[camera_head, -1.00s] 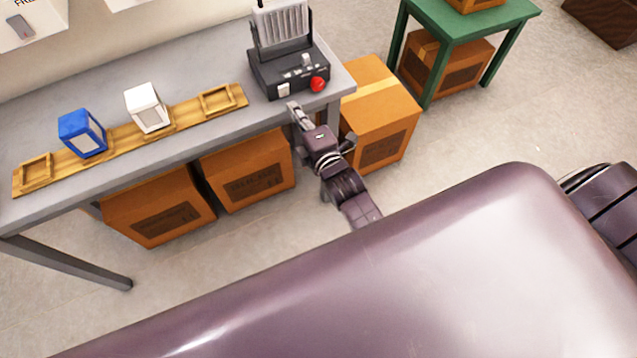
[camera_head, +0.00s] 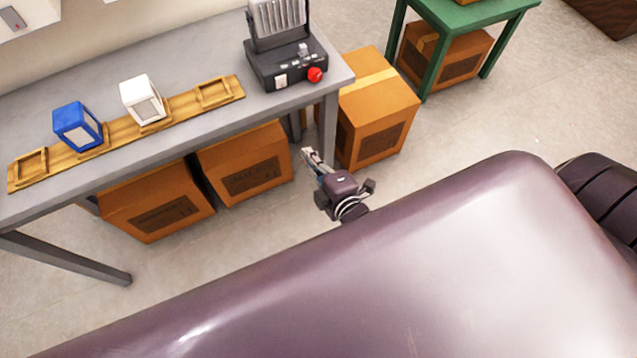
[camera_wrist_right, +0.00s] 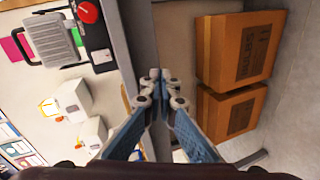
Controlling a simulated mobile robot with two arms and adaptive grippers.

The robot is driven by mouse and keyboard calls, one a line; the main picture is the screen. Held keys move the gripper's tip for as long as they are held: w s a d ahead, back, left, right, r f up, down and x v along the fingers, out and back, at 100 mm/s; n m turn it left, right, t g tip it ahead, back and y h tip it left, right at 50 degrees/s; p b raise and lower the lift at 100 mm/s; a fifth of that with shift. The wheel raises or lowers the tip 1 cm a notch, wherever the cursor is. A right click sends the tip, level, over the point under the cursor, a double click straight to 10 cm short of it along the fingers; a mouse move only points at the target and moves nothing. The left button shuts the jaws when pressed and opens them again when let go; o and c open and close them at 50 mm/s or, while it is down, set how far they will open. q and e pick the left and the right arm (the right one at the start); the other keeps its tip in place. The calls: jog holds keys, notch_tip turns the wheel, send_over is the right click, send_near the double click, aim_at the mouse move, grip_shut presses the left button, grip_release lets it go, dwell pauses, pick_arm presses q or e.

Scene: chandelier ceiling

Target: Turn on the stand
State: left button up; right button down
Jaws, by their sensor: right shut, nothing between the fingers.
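The stand (camera_head: 286,62) is a dark box with a ribbed grey upright part, at the right end of the grey table. Its front panel has a red button (camera_head: 315,75), a white switch (camera_head: 280,82) and small controls. In the right wrist view the stand (camera_wrist_right: 60,42) is at upper left, with the red button (camera_wrist_right: 87,12) at the top. My right gripper (camera_head: 308,153) is in front of the table edge, below and apart from the stand. Its fingertips (camera_wrist_right: 160,76) meet in the wrist view, shut and empty. My left gripper is not in view.
The grey table (camera_head: 190,50) also carries a wooden rack (camera_head: 188,107) with a blue block (camera_head: 77,126) and a white block (camera_head: 142,99). Cardboard boxes (camera_head: 245,165) stand under and beside it. A green table (camera_head: 475,14) is at upper right. Floor in front is clear.

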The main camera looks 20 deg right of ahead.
jog(key=s+f+m+g, duration=0.2)
jog(key=s+f, duration=0.1)
jog(key=f, duration=0.5)
jog(key=s+a+f+m+g, duration=0.1)
jog(key=s+f, duration=0.3)
jog(key=f, duration=0.5)
jog(key=shift+f+m+g, duration=0.3)
jog(key=shift+m+g, duration=0.3)
jog(key=shift+g, duration=0.1)
jog(key=shift+s, duration=0.15)
jog(key=s+d+f+m+g, duration=0.2)
jog(key=s+f+m+g, duration=0.1)
jog(key=s+f, duration=0.4)
jog(key=s+d+f+m+g, duration=0.2)
jog(key=s+f, duration=0.6)
jog(key=s, duration=0.6)
jog(key=s+d+f+m+g+h, duration=0.1)
jog(key=s+d+f+m+g, duration=0.2)
jog(key=s+f, duration=0.5)
jog(key=s+m+g, duration=0.1)
jog(key=s, duration=0.1)
jog(key=shift+s+m, duration=0.3)
jog(key=shift+m, duration=0.1)
jog(key=c, duration=2.7)
grip_release()
jog(key=shift+c, duration=0.2)
